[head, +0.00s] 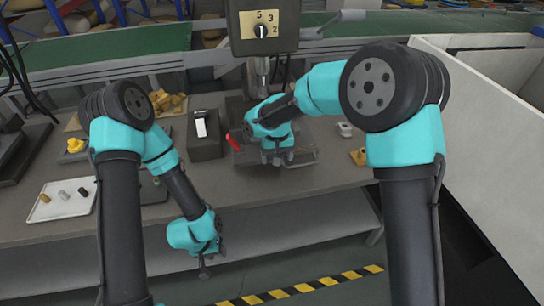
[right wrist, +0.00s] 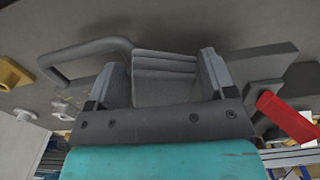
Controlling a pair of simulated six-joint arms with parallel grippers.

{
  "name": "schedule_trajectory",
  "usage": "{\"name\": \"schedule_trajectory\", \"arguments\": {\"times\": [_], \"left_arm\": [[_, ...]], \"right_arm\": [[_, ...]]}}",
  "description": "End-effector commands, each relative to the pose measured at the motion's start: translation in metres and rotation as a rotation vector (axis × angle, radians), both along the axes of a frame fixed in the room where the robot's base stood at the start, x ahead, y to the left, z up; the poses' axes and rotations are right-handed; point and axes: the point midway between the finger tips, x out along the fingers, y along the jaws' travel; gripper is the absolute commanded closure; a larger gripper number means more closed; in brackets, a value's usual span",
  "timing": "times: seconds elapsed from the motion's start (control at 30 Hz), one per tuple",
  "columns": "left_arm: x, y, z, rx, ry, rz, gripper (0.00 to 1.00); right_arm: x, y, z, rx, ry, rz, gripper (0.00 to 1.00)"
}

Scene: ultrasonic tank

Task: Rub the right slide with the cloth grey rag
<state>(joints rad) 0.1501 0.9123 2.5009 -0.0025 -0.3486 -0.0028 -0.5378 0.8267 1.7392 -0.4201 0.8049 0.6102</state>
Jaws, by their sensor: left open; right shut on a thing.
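My right gripper (head: 277,159) is low over the dark machine base under the drill-like column. In the right wrist view, its two fingers (right wrist: 165,78) are on either side of a grey folded thing (right wrist: 165,64) with ridges, which looks like the grey rag. The gripper is shut on it. The rag lies close to the dark base; I cannot tell whether they touch. The right slide cannot be told apart from the base; the gripper hides part of that area. My left gripper (head: 205,266) is open and empty, in front of the bench edge.
A red handle (head: 232,142) sticks out left of my right gripper. A grey bar handle (right wrist: 85,50) shows beside it. A dark block with a white piece (head: 205,148), a white tray (head: 46,210) with small parts, and a yellow piece (head: 75,145) stand to the left.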

Motion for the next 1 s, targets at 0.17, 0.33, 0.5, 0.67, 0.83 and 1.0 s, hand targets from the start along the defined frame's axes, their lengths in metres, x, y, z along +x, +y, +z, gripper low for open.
{"name": "schedule_trajectory", "arguments": {"times": [0.17, 0.33, 0.5, 0.67, 0.83, 1.0], "left_arm": [[0.0, 0.0, 0.0, 0.0, 0.0, 0.0, 0.59], [0.0, 0.0, 0.0, 0.0, 0.0, 0.0, 0.59], [0.0, 0.0, 0.0, 0.0, 0.0, 0.0, 0.59], [0.0, 0.0, 0.0, 0.0, 0.0, 0.0, 0.59], [0.0, 0.0, 0.0, 0.0, 0.0, 0.0, 0.59], [0.0, 0.0, 0.0, 0.0, 0.0, 0.0, 0.59]], "right_arm": [[0.003, -0.014, -0.002, -0.004, 0.006, -0.002, 0.61], [0.004, -0.017, -0.002, -0.003, 0.005, -0.001, 0.61], [0.004, -0.017, -0.001, -0.003, 0.004, -0.001, 0.61], [0.005, -0.02, -0.001, -0.002, 0.005, -0.001, 0.61], [0.009, -0.03, 0.0, -0.002, 0.004, -0.003, 0.61], [0.012, -0.041, 0.002, -0.001, 0.002, -0.002, 0.61]]}}
